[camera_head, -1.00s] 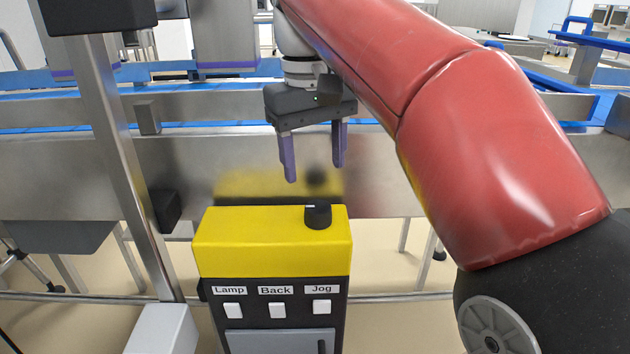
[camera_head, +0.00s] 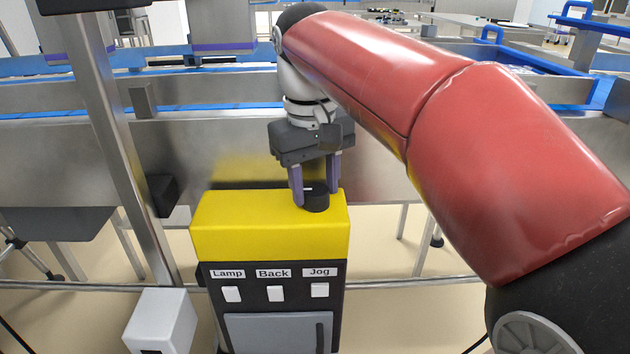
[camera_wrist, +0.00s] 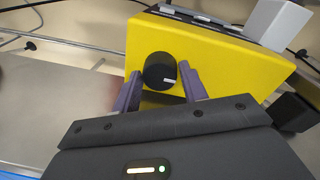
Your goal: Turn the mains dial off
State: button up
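The mains dial (camera_head: 317,203) is a round black knob on the yellow top of the control box (camera_head: 270,240), near its right end. A white mark on it points left in the head view. My gripper (camera_head: 315,190) points down over the dial, one purple finger on each side. The fingers partly cover the dial's sides.
The box front has white Lamp (camera_head: 231,294), Back (camera_head: 275,293) and Jog (camera_head: 319,290) buttons above a grey door (camera_head: 275,333). A metal post (camera_head: 125,160) and a small white box (camera_head: 160,322) stand left. A steel conveyor frame (camera_head: 230,145) runs behind.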

jog(key=c, duration=0.6)
jog(key=shift+o, duration=0.2)
jog(key=shift+n, duration=0.4)
jog(key=shift+n+p, duration=0.35)
jog(key=shift+n, duration=0.65)
jog(key=n, duration=0.4)
jog(key=shift+n, duration=0.3)
jog(key=n, duration=0.5)
jog(key=shift+y, duration=0.3)
jog(key=n, duration=0.5)
jog(key=shift+d, duration=0.1)
jog(key=shift+n, duration=0.4)
